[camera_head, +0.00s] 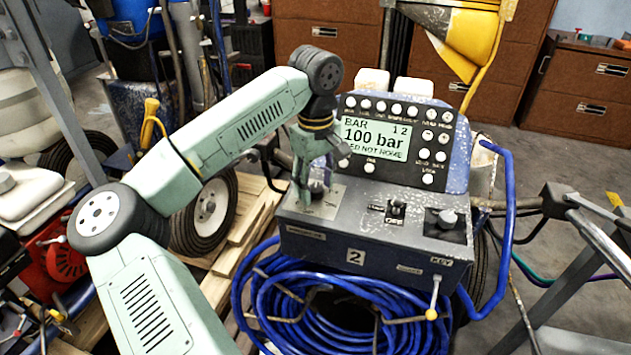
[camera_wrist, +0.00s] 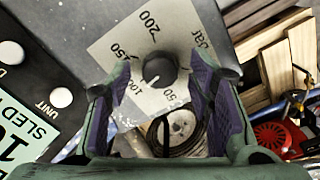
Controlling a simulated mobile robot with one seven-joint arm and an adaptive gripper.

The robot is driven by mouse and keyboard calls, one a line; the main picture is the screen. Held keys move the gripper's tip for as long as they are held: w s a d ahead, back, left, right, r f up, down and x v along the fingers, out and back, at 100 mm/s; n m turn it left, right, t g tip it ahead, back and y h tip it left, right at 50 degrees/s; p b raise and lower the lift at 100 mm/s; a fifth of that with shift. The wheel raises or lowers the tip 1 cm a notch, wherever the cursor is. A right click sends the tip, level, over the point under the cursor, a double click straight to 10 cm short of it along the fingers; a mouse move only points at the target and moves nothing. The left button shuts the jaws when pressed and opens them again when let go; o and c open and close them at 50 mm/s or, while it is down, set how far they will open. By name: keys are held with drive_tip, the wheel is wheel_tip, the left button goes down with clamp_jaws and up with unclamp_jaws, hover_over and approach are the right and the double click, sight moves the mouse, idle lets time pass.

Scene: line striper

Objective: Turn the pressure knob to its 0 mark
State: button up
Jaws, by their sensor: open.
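The pressure knob (camera_wrist: 160,66) is a dark round knob with a white pointer line, on a light dial plate (camera_wrist: 118,42) marked 200, 150, 100, 50 and bar. In the wrist view its pointer line lies toward the lower left, on the side of the 100 mark. The 0 mark cannot be made out. My gripper (camera_wrist: 162,84) is open, with one purple-lined finger on each side of the knob; contact cannot be told. In the head view my gripper (camera_head: 315,188) points down over the dial plate (camera_head: 328,204) and hides most of the knob.
The display (camera_head: 375,137) reads BAR, 100 bar, with a partly hidden line ending in NOT HOME. A toggle switch (camera_head: 396,208) and another dark control (camera_head: 447,220) stand right of the dial. Coiled blue hose (camera_head: 265,300) hangs below the panel.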

drive_tip(key=shift+f, duration=0.15)
drive_tip(key=shift+c, duration=0.3)
clamp_jaws()
idle(0.3)
